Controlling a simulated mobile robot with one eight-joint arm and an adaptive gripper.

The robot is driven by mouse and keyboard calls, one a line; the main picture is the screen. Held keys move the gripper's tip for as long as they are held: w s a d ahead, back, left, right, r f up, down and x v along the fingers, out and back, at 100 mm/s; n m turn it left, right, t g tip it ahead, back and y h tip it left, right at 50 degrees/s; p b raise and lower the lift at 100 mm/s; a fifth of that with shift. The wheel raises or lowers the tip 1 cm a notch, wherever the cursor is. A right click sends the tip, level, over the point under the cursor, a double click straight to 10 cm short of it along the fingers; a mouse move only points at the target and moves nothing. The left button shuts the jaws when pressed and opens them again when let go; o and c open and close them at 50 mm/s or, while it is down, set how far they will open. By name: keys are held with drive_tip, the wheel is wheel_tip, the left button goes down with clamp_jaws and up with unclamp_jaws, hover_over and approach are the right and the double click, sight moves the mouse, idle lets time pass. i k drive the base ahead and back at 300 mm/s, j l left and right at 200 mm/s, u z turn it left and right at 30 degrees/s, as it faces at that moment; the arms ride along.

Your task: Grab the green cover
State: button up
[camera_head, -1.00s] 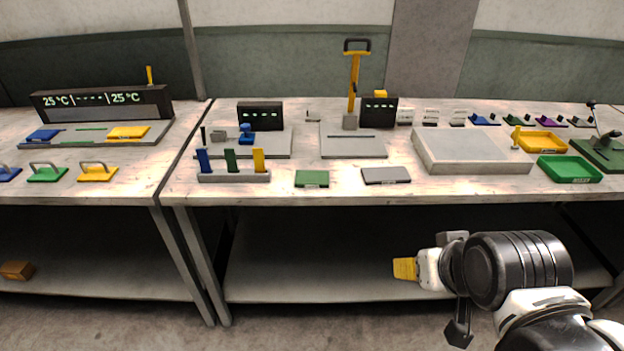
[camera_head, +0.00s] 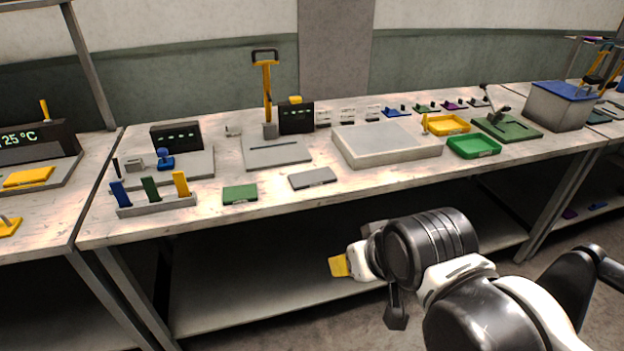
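No single thing in view is clearly the green cover. Green things here are a flat green block (camera_head: 240,194) near the front edge of the table, a shallow green tray (camera_head: 474,147), and a small green piece with a knob (camera_head: 427,108) at the back. My gripper (camera_head: 340,266) is low in front of the table, below the tabletop edge and apart from all of these. Its end shows a yellow part; I cannot tell whether this is a fingertip or something held, nor whether the gripper is open.
The table (camera_head: 270,215) carries a grey plate (camera_head: 313,179), a rack with blue, green and yellow sticks (camera_head: 157,204), a large pale slab (camera_head: 386,145), a yellow-handled lever press (camera_head: 267,95) and a yellow tray (camera_head: 447,125). A blue-lidded box (camera_head: 558,107) stands at right.

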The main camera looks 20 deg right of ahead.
sight(235, 194)
drive_tip(key=j, duration=2.1)
drive_tip(key=z, duration=0.05)
